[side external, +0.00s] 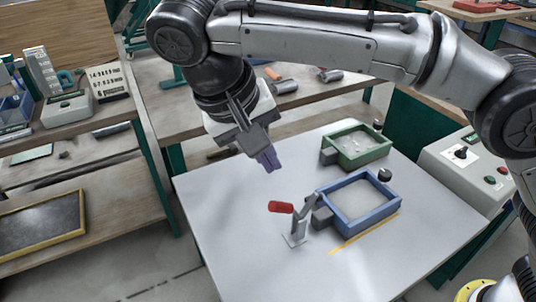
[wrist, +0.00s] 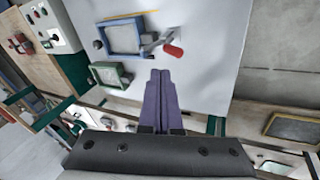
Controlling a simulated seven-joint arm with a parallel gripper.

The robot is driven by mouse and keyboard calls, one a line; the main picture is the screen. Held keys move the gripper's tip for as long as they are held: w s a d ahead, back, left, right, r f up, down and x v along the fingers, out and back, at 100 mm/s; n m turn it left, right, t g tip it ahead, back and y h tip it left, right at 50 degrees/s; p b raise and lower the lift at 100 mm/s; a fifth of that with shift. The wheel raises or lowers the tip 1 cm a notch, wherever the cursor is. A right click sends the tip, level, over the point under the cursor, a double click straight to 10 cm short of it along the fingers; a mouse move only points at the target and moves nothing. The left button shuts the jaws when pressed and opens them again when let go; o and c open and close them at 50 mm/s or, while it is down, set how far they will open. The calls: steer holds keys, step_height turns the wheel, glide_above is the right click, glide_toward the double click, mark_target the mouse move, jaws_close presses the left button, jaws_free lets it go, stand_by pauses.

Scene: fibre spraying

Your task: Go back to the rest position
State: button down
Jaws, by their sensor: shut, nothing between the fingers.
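My gripper (side external: 269,163) is shut and empty, with its purple fingers pressed together. It hangs above the back left part of the pale table (side external: 240,260) and touches nothing. In the wrist view the closed fingers (wrist: 158,74) point over the bare table top. My arm reaches in from the right in the side external view.
A blue frame (side external: 345,228) stands beside a clamp with a red handle (side external: 281,207), right of and below my gripper. A green frame (side external: 355,160) stands behind it. A control box (side external: 470,165) is at the right. The table's front left is clear.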

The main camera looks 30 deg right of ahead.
steer(key=w+d+r+m+y, duration=0.1)
steer(key=d+r, duration=0.3)
steer(key=d, duration=0.2)
steer(key=d+r+m, duration=0.2)
steer(key=d+r, duration=0.2)
steer(key=d, duration=0.3)
steer(key=s+d+r+y, duration=0.1)
steer(key=s+d, duration=0.2)
steer(key=d, duration=0.2)
steer(key=s+d+r, duration=0.2)
steer(key=d, duration=0.4)
steer(key=s+d+f+t+y, duration=0.1)
steer(key=s+d+f, duration=0.1)
steer(key=s+d, duration=0.25)
steer(key=s+d+f+t, duration=0.1)
steer(key=s+d+f, duration=0.2)
steer(key=s, duration=0.2)
steer(key=s+f+n+t+y, duration=0.1)
steer(key=s+f+n, duration=0.1)
steer(key=f, duration=0.4)
steer(key=s+f+n+t, duration=0.1)
steer(key=s+f+n, duration=0.2)
steer(key=f, duration=0.3)
steer(key=shift+a+n+t+y, duration=0.2)
steer(key=shift+n+t+y, duration=0.1)
steer(key=shift+t+y, duration=0.1)
